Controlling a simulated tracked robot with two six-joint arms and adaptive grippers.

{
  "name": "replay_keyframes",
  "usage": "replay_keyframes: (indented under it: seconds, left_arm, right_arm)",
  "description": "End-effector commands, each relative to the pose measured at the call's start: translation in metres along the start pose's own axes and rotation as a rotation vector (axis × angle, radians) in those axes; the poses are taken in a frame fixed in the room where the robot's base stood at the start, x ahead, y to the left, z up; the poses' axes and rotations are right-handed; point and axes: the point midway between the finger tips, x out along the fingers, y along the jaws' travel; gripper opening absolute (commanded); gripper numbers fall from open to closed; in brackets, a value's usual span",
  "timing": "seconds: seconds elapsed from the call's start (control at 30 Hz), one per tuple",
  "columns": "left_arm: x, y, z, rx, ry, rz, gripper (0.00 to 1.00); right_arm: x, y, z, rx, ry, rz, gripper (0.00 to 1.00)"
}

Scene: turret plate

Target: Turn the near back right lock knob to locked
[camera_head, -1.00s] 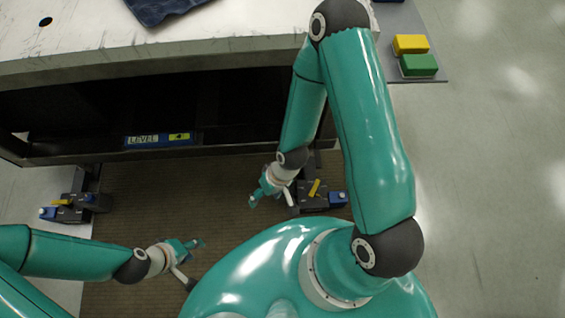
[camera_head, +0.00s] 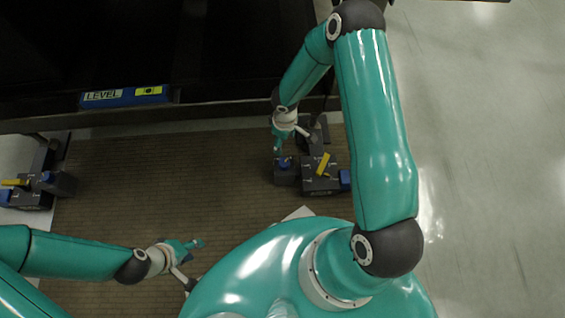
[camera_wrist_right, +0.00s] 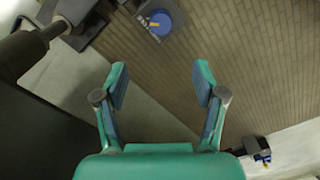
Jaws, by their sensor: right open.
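The right-hand dark lock block (camera_head: 318,186) stands on the brown mat, with a yellow lever (camera_head: 323,164) on top. A blue knob (camera_head: 284,162) sits on its left part and another blue piece (camera_head: 345,180) at its right end. I cannot tell for sure which is the named knob, nor read its setting. My right gripper (camera_head: 277,142) is open and empty, just above the left blue knob in the picture. In the right wrist view, a round blue knob (camera_wrist_right: 161,21) lies beyond the open fingertips (camera_wrist_right: 162,78). My left gripper (camera_head: 197,245) hangs over the mat; its opening is unclear.
A similar block (camera_head: 35,198) with a yellow lever stands at the left. A dark frame with a blue bar marked LEVEL (camera_head: 124,97) runs across the back. Bare brown mat (camera_head: 185,190) lies between the blocks, and grey floor (camera_head: 480,150) is open at the right.

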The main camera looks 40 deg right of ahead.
Motion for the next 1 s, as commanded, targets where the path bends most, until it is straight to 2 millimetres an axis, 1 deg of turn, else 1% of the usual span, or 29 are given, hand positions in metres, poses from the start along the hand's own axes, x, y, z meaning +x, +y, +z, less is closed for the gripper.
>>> replay_keyframes:
  seconds: [0.17,0.27,0.5,0.7,0.83,1.0]
  left_arm:
    - [0.009,-0.003,0.000,0.000,0.001,0.000,0.40]
    - [0.016,-0.006,0.000,0.000,0.000,0.000,0.40]
    - [0.035,-0.013,0.000,0.000,0.000,0.000,0.40]
    - [0.048,-0.017,0.000,0.000,0.000,0.000,0.40]
    - [0.053,-0.019,0.000,0.000,0.000,0.000,0.40]
    - [0.057,-0.020,0.000,0.000,0.000,0.000,0.40]
  right_arm:
    - [0.022,0.000,0.001,-0.002,-0.003,0.000,0.70]
    - [0.041,0.000,0.001,-0.002,-0.003,-0.001,0.70]
    - [0.094,-0.001,0.001,-0.001,-0.002,-0.002,0.70]
    - [0.134,-0.001,0.001,0.000,-0.003,-0.002,0.70]
    - [0.152,-0.001,0.001,0.000,-0.002,-0.002,0.70]
    - [0.163,-0.001,0.000,-0.001,-0.001,-0.001,0.70]
